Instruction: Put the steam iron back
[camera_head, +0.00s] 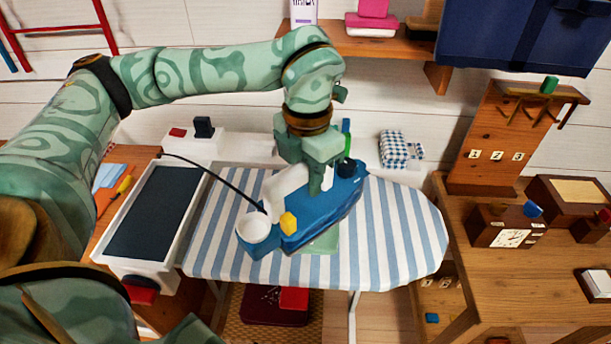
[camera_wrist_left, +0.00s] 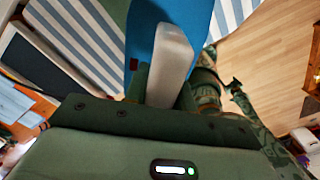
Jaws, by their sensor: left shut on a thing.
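The steam iron (camera_head: 345,195) is blue with a white handle, a yellow button and a round white cup-like part at its near left end. It is over the striped ironing board (camera_head: 400,215); I cannot tell whether it touches the cloth. My left gripper (camera_head: 317,180) comes down from above and is shut on the handle, hiding part of it. In the left wrist view the white handle (camera_wrist_left: 172,58) stands between the fingers, with the blue body behind. A black cord runs from the iron to the left. A dark rest panel (camera_head: 155,215) in a white frame lies left of the board. My right gripper is not clearly seen.
A checked cloth item (camera_head: 398,150) stands behind the board. A shelf (camera_head: 380,42) hangs above. An orange-handled tool (camera_head: 124,186) lies left of the rest. The board's right end is clear.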

